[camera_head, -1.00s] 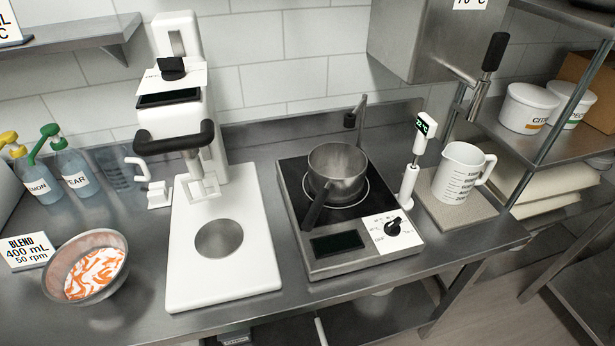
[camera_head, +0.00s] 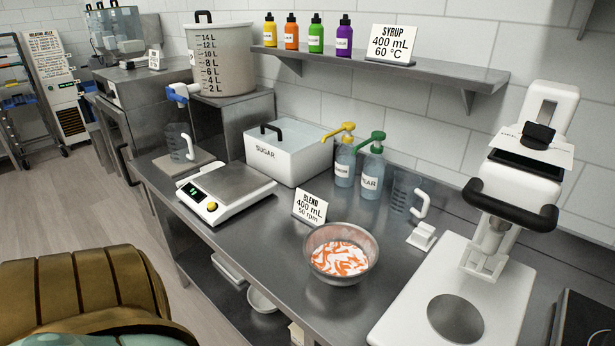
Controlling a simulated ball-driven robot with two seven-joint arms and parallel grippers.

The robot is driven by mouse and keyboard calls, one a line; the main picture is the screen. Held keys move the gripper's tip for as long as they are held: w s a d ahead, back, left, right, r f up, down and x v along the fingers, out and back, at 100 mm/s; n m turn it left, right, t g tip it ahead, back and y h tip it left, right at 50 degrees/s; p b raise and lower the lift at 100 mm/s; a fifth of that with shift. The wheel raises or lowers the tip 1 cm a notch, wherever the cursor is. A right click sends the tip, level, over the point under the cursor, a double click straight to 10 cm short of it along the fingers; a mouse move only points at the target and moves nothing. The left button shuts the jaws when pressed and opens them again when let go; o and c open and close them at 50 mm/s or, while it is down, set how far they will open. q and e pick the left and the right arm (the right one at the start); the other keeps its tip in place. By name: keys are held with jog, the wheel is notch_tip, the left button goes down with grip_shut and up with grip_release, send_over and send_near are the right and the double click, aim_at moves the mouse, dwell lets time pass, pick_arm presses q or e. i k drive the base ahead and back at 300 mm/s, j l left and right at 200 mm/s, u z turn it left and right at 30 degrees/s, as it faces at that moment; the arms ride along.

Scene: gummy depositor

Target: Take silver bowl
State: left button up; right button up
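The silver bowl (camera_head: 372,262) stands upright on the steel counter (camera_head: 262,262), near its front edge, in the head view. It holds a white mass with orange streaks. A BLEND sign reading 400 mL, 50 rpm (camera_head: 310,206) stands just behind it to the left. No gripper touches the bowl. Neither my left nor my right gripper is in view.
A white mixer stand (camera_head: 412,318) is right of the bowl. A scale (camera_head: 228,188), a sugar box (camera_head: 288,155) and pump bottles (camera_head: 371,172) stand to its left and behind. A clear jug (camera_head: 400,192) is behind it. Counter left of the bowl is clear.

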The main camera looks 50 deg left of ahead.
aim_at(337, 254)
jog(key=j+u, duration=0.2)
jog(key=u, duration=1.05)
